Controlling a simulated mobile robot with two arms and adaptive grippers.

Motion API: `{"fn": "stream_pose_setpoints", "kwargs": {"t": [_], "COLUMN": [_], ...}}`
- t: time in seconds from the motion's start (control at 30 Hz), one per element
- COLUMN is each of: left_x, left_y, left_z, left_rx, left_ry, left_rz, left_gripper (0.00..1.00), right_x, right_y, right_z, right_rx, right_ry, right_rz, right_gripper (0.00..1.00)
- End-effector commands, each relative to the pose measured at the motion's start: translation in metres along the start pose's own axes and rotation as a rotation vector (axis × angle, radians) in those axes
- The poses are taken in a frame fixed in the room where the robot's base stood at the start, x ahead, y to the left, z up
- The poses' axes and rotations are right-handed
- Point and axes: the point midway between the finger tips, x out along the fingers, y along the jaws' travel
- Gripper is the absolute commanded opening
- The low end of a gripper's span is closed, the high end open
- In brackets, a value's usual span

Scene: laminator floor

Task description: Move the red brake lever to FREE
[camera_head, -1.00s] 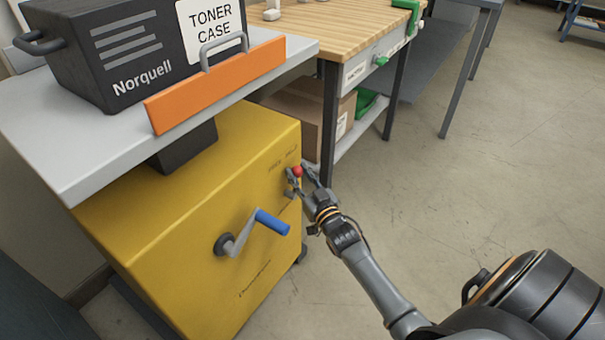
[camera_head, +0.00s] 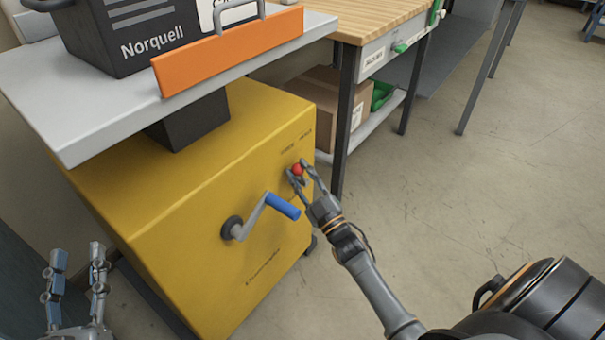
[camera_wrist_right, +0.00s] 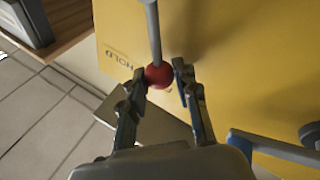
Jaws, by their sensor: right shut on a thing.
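The red ball knob of the brake lever (camera_head: 297,169) is on the right part of the yellow cabinet's front face. It also shows in the right wrist view (camera_wrist_right: 158,75), at the end of a grey rod. The word HOLD is printed beside it on the yellow panel. My right gripper (camera_head: 301,171) is shut on the knob, with one finger on each side of it. My left gripper (camera_head: 77,262) is at the bottom left, apart from the cabinet front, its fingers spread and empty.
A crank with a blue handle (camera_head: 283,206) sticks out left of and below the lever. Above the yellow cabinet (camera_head: 190,250) is a grey top with an orange bar (camera_head: 228,52) and a black Norquell case (camera_head: 150,40). A wooden bench (camera_head: 385,18) stands behind.

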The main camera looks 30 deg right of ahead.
Motion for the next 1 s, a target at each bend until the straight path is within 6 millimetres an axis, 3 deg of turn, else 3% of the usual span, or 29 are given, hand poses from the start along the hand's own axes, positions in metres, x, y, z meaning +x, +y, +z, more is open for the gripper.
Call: {"fn": "stream_pose_setpoints", "kwargs": {"t": [0.5, 0.53, 0.57, 0.87, 1.0], "left_x": [0.000, 0.000, 0.000, 0.000, 0.000], "left_y": [0.001, 0.001, 0.001, 0.001, 0.001], "left_z": [-0.007, -0.007, -0.007, -0.007, -0.007], "left_rx": [-0.001, -0.001, -0.001, -0.002, -0.002], "left_ry": [0.040, 0.040, 0.040, 0.040, 0.040], "left_rz": [0.002, 0.002, 0.002, 0.002, 0.002], "left_gripper": [0.40, 0.40, 0.40, 0.40, 0.40], "right_x": [-0.002, -0.002, -0.002, -0.002, -0.012], "right_y": [-0.003, -0.003, -0.003, -0.002, -0.002], "right_z": [0.000, 0.000, 0.000, 0.000, 0.001], "right_rx": [-0.018, -0.018, -0.018, -0.016, -0.015], "right_ry": [0.007, 0.007, 0.007, 0.007, 0.006], "right_rz": [-0.005, -0.006, -0.006, -0.003, -0.004], "right_gripper": [0.00, 0.34, 0.40, 0.40, 0.40]}}
